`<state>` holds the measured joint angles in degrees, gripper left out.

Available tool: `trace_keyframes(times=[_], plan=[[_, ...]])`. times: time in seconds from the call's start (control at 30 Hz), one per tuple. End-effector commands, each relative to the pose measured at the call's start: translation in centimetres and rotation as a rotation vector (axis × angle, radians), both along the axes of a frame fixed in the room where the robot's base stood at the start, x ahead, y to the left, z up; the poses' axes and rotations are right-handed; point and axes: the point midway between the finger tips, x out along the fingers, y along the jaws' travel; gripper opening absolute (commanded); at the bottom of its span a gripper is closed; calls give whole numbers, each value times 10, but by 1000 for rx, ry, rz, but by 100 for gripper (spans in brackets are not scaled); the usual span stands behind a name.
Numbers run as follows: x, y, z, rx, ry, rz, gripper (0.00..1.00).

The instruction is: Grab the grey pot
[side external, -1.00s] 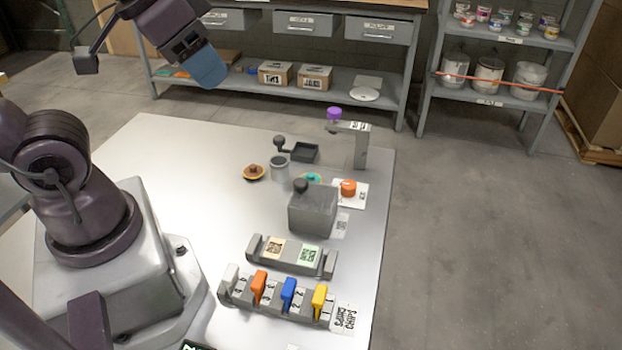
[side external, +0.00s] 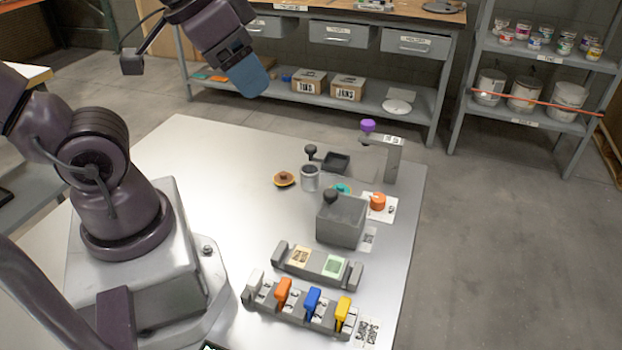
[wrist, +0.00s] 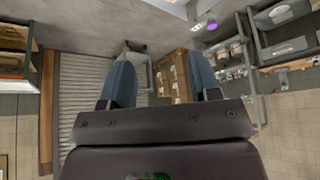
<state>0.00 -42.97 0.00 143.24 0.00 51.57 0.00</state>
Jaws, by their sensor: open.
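The grey pot (side external: 310,178) is a small, round grey can standing upright on the metal table, left of the middle of the group of objects. Its top is dark. My gripper (side external: 249,78) is raised high above the far side of the table, well apart from the pot, and holds nothing that I can see. In the wrist view my gripper (wrist: 161,80) has its two blue fingers spread apart with nothing between them. The pot does not show in the wrist view.
An orange-brown lidded dish (side external: 284,180) sits just left of the pot. A dark tray with a knob (side external: 336,163), a grey box (side external: 342,222) and a stand with a purple knob (side external: 393,160) are close by. The table's left part (side external: 215,160) is clear.

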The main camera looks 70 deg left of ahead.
Motion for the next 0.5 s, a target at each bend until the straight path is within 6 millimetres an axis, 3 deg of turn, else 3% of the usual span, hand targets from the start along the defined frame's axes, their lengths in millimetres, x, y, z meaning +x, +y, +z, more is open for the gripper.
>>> trace_keyframes(times=[0.33, 0.5], plan=[[1, -1, -1, -2, 2, -7, 70], [23, -11, -20, -27, 26, -117, 70]])
